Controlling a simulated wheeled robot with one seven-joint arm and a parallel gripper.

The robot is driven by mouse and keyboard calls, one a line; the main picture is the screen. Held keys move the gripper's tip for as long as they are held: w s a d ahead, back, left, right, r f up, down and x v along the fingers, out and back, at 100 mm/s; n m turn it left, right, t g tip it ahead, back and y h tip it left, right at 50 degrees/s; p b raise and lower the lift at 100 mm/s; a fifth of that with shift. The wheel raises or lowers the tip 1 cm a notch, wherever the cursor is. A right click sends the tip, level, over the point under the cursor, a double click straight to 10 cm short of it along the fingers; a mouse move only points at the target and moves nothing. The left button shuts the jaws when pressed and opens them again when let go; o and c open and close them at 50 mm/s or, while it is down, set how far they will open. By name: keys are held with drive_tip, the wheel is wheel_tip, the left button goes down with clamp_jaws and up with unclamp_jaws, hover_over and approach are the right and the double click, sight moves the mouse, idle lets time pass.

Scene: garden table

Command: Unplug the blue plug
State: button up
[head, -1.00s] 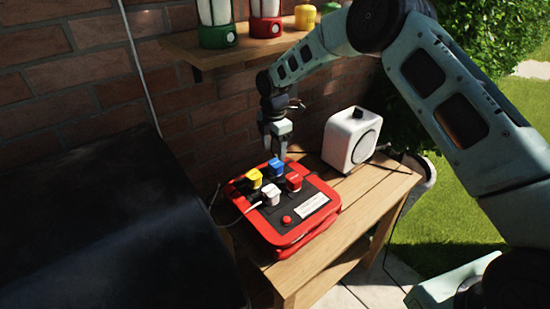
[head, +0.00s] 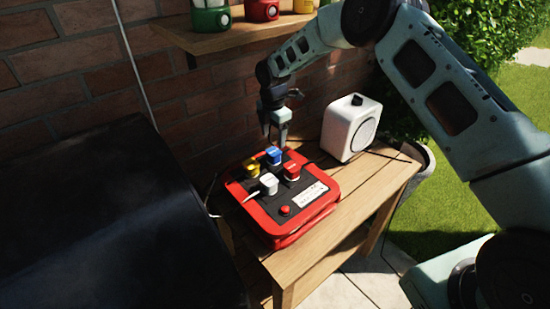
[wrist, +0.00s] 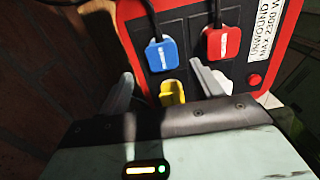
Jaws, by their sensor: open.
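The blue plug (head: 274,155) sits in the back of the black socket panel on the red power box (head: 325,204). It also shows in the wrist view (wrist: 162,55), upper middle, with a dark cable running up from it. My gripper (head: 273,141) is just behind and above the blue plug in the head view. In the wrist view my gripper (wrist: 162,76) is open and empty, its two fingers apart, with the blue plug beyond the gap between their tips. I cannot tell whether a finger touches anything.
Close around are a yellow plug (head: 252,167), a red plug (head: 291,171) and a white plug (head: 268,183). A red button (head: 285,210) is at the front. A white speaker (head: 350,128) stands right on the wooden table (head: 370,197). A brick wall (head: 100,80) and shelf (head: 200,42) are behind.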

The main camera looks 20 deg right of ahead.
sight(274, 152)
wheel_tip(274, 152, down, 8)
drive_tip(key=b, duration=0.4)
drive_tip(key=shift+s+r, duration=0.15)
idle(0.8)
drive_tip(key=c, duration=1.3)
drive_tip(key=shift+r+p, duration=1.8)
drive_tip(key=shift+r, duration=1.25)
